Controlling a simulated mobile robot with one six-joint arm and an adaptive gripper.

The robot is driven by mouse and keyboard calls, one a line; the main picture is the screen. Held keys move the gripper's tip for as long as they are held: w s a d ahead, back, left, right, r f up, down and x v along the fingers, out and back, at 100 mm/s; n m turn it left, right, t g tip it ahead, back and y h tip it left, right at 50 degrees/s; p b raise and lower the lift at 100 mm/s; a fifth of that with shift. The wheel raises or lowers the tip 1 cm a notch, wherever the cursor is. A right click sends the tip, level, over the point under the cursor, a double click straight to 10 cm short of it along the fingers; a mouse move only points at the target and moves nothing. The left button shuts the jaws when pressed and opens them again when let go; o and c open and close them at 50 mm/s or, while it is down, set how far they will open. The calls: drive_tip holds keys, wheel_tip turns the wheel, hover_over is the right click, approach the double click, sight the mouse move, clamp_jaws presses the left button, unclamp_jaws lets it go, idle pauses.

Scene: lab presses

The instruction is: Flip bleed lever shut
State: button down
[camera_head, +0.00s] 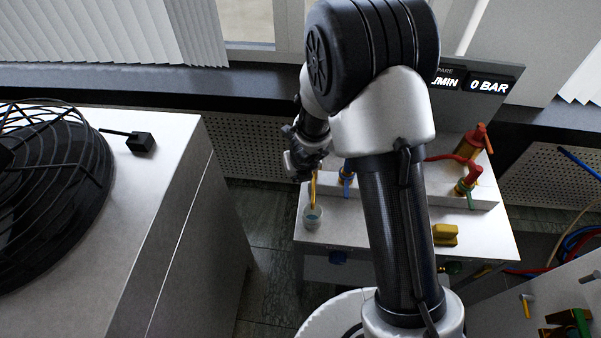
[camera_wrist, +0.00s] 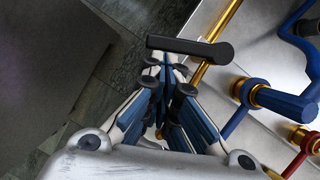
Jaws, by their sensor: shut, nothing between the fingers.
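A black lever (camera_wrist: 190,48) shows in the wrist view, lying crosswise over a thin brass pipe (camera_wrist: 212,50). It looks like the bleed lever. In the head view my gripper (camera_head: 300,165) is at the left edge of the white bench (camera_head: 340,233), near the top of the brass pipe (camera_head: 313,190). The lever cannot be made out there. The pipe runs down to a small clear cup (camera_head: 312,217).
A white cabinet with a fan (camera_head: 50,190) stands left across a floor gap.

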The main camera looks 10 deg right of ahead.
drive_tip(key=m+p, duration=0.1)
drive_tip(key=w+a+m+h+p, duration=0.1)
drive_tip(key=shift+w+m, duration=0.2)
drive_tip(key=shift+m, duration=0.2)
drive_tip(key=shift+d, duration=0.75)
drive_tip(key=shift+d, duration=0.1)
